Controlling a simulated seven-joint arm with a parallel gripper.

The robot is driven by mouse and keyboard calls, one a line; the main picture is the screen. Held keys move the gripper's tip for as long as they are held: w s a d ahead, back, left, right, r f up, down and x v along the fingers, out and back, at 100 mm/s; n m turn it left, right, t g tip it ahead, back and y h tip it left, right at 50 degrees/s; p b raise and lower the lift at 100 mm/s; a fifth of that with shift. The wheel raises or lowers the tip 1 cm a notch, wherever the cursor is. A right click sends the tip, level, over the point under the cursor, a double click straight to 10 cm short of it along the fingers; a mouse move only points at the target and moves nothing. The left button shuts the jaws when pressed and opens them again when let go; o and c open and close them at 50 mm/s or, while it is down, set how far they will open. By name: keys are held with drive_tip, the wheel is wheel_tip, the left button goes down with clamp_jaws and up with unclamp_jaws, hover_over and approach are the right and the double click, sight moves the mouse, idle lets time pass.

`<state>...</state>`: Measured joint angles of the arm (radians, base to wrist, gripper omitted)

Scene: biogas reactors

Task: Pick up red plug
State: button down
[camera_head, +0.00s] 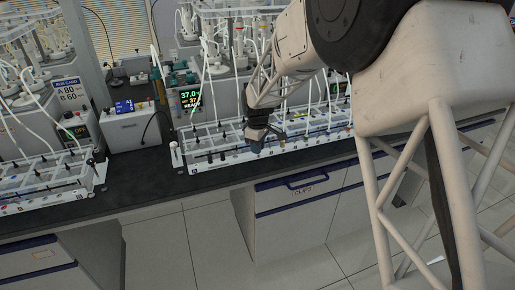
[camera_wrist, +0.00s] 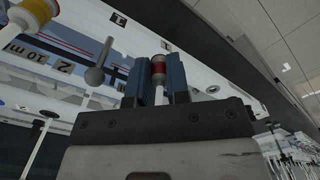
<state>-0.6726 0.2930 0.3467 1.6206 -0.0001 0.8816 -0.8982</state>
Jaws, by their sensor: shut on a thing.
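In the wrist view the red plug (camera_wrist: 158,66) is a small red cylinder with a pale top and a white part below it. It sits between the two blue-grey fingers of my gripper (camera_wrist: 158,76), which are shut on it. In the head view my gripper (camera_head: 257,143) is at the front edge of the white rack (camera_head: 215,160) on the black bench. The plug is hidden there. I cannot tell whether the plug is still seated or is clear of the rack.
A yellow plug (camera_wrist: 38,10) and a grey round-headed pin (camera_wrist: 95,76) stand near my gripper. White tubes and glassware rise behind the rack. A second rack (camera_head: 50,180) stands at left, beside a white box (camera_head: 130,128). Bare black bench (camera_head: 140,180) lies between the racks.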

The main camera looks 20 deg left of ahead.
drive_tip(key=shift+r, duration=0.1)
drive_tip(key=shift+r, duration=0.9)
drive_tip(key=shift+s+d+r, duration=0.15)
drive_tip(key=shift+s+r, duration=0.05)
drive_tip(key=shift+r, duration=0.6)
drive_tip(key=s+d+r, duration=0.1)
drive_tip(key=s+d, duration=0.8)
drive_tip(key=s, duration=0.3)
drive_tip(key=shift+s+d+r, duration=0.15)
drive_tip(key=shift+d+r, duration=0.05)
drive_tip(key=shift+d, duration=0.05)
drive_tip(key=shift+r, duration=1.5)
drive_tip(key=shift+a, duration=0.1)
drive_tip(key=w+a, duration=0.3)
drive_tip(key=a, duration=0.5)
drive_tip(key=w+a+f, duration=0.1)
drive_tip(key=w+a, duration=0.2)
drive_tip(key=a, duration=0.4)
drive_tip(key=shift+w+a, duration=0.35)
drive_tip(key=shift+f, duration=0.25)
